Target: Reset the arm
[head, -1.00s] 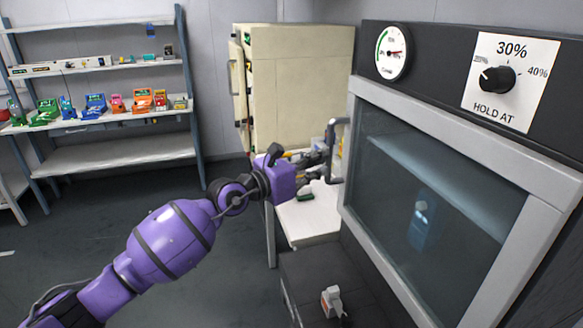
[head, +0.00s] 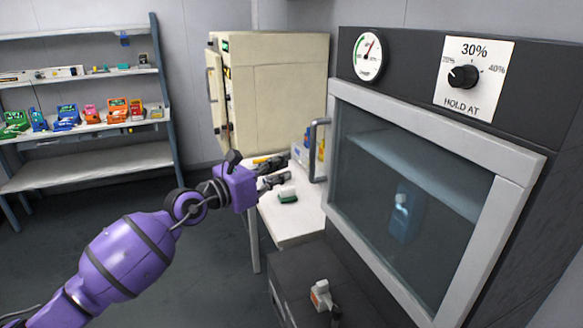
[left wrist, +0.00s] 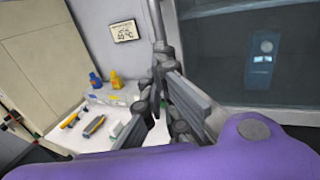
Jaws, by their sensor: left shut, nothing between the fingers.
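My left arm comes in from the left in the head view. Its purple gripper (head: 274,176) is shut and empty, to the left of the chamber door's handle (head: 318,150) and apart from it. In the left wrist view, the gripper's grey fingers (left wrist: 165,75) show in front of the handle bar. The chamber door (head: 425,190) is shut, with a dim blue thing (head: 402,212) behind its glass. My right gripper is not in view.
A shelf (head: 85,170) with colourful items stands at the far left. The floor on the left is clear.

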